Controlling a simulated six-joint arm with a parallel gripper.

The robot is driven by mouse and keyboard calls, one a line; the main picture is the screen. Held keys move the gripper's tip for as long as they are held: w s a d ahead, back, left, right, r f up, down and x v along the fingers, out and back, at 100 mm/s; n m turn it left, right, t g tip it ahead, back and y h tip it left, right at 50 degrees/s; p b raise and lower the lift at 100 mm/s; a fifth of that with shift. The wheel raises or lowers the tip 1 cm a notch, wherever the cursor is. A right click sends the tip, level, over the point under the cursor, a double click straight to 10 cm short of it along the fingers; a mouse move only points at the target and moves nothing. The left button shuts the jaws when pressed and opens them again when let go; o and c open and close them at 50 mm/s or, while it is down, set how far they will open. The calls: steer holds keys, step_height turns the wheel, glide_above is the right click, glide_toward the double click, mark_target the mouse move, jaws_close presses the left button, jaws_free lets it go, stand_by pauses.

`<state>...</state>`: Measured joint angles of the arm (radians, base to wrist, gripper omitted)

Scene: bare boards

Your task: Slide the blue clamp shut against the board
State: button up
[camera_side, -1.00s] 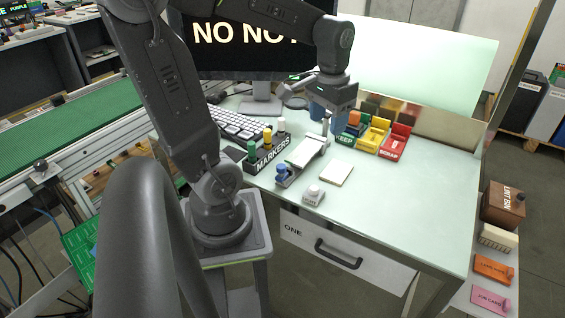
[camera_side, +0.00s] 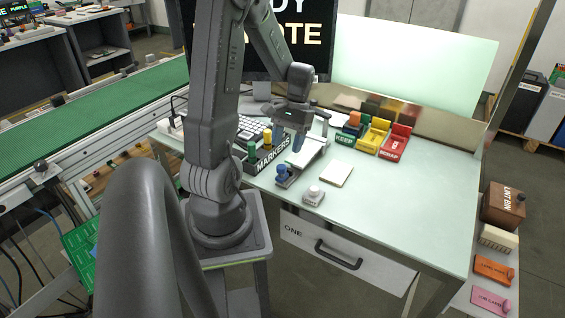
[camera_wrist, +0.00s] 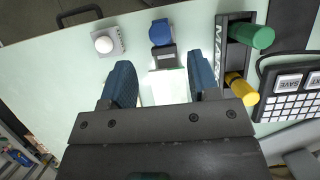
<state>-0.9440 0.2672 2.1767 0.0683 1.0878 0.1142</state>
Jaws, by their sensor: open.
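The blue-knobbed clamp (camera_side: 282,172) sits at the near end of a grey holder on the desk; it also shows in the wrist view (camera_wrist: 161,32), top centre, beyond my fingertips. The pale board (camera_side: 305,153) lies in the holder behind the clamp and shows between my fingers in the wrist view (camera_wrist: 165,88). Whether the clamp touches the board is too small to tell. My gripper (camera_side: 289,141) is open and empty, its blue fingers pointing down above the board, apart from the clamp.
The MARKERS rack (camera_side: 265,158) with green and yellow markers stands close left of the holder. A white-knobbed grey block (camera_side: 314,194) and a pale pad (camera_side: 336,174) lie to the right. Yellow (camera_side: 372,138) and red (camera_side: 395,143) trays are further back. The desk's right front is clear.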

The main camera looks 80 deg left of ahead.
mark_target(282, 166)
steer(key=x, duration=0.6)
steer(key=shift+f, duration=0.15)
jaws_close()
stand_by(0.4)
